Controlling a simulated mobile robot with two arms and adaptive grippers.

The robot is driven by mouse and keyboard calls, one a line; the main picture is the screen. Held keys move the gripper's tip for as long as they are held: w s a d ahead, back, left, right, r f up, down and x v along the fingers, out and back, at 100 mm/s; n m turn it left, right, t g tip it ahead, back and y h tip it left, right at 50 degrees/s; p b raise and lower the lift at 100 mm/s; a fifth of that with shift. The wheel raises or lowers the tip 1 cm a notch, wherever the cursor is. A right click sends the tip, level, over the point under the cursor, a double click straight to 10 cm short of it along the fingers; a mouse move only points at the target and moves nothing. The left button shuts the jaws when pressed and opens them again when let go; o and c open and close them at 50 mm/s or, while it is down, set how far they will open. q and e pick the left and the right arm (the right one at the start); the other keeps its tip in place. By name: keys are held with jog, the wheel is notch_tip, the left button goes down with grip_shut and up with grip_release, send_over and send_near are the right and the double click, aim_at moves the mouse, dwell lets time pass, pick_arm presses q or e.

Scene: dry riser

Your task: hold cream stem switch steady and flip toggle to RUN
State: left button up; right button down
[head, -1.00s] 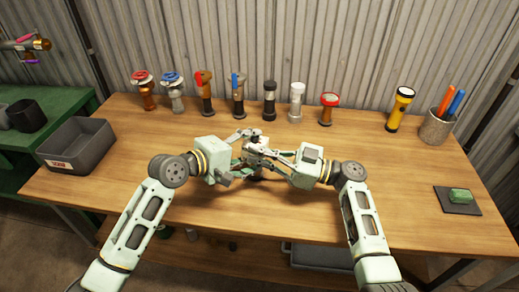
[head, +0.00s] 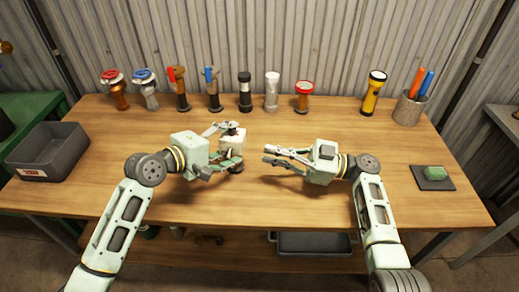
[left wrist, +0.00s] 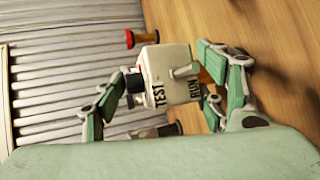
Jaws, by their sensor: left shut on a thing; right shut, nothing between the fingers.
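The cream stem switch (head: 234,140) is a box on a dark round base, standing on the table left of centre. My left gripper (head: 229,148) is shut on it. In the left wrist view the switch (left wrist: 172,60) shows its face with TEST and RUN lettering. The grey toggle (left wrist: 184,71) leans to the right of that picture, towards the RUN side. A finger of my left gripper (left wrist: 165,95) lies on either side of the box. My right gripper (head: 268,155) is shut and empty, to the right of the switch and apart from it.
A row of valves and lamps, including a red-topped one (head: 304,98), stands along the back. A yellow torch (head: 374,93) and a pen pot (head: 409,108) stand back right. A grey bin (head: 48,152) is at left, a green block (head: 435,173) at right. The front middle is clear.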

pick_arm(q)
jog(key=shift+s+f, duration=0.1)
jog(key=shift+f, duration=0.15)
jog(key=o, duration=1.6)
jog(key=shift+r, duration=0.1)
jog(key=shift+o, duration=0.2)
jog(key=shift+r, duration=0.1)
